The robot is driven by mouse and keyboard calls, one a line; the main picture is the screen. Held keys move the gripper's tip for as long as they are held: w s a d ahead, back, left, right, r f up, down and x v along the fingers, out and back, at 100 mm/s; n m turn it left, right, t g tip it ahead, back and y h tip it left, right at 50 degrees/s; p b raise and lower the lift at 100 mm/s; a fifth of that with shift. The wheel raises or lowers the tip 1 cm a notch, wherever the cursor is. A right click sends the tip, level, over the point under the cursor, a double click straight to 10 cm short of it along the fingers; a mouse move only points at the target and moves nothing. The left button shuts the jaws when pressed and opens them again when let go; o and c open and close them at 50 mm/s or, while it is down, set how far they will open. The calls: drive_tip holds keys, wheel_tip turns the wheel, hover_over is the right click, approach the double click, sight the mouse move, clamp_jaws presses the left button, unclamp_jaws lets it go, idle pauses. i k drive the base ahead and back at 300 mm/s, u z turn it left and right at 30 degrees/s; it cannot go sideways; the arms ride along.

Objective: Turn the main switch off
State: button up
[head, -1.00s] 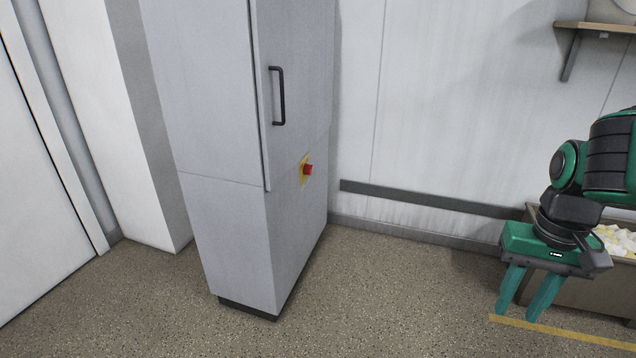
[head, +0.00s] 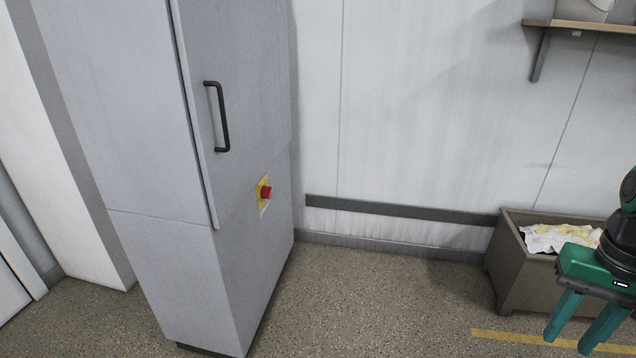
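The main switch (head: 265,192) is a red knob on a yellow plate, on the right-hand face of a tall grey cabinet (head: 180,270). It sits below and to the right of the cabinet's black door handle (head: 217,117). The knob's exact turn position is too small to tell. My gripper (head: 573,342) is green, at the far right of the head view, pointing down with its two fingers apart. Nothing shows between the fingers. It is well to the right of the switch and touches nothing visible.
A brown bin (head: 520,268) with crumpled white and yellowish material stands against the wall behind my gripper. A shelf (head: 580,27) is at the upper right. A dark rail (head: 400,211) runs along the wall. The speckled floor (head: 370,300) between cabinet and bin is clear.

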sight(265, 191)
drive_tip(key=z, duration=0.05)
drive_tip(key=i, duration=0.95)
drive_tip(key=u, duration=0.25)
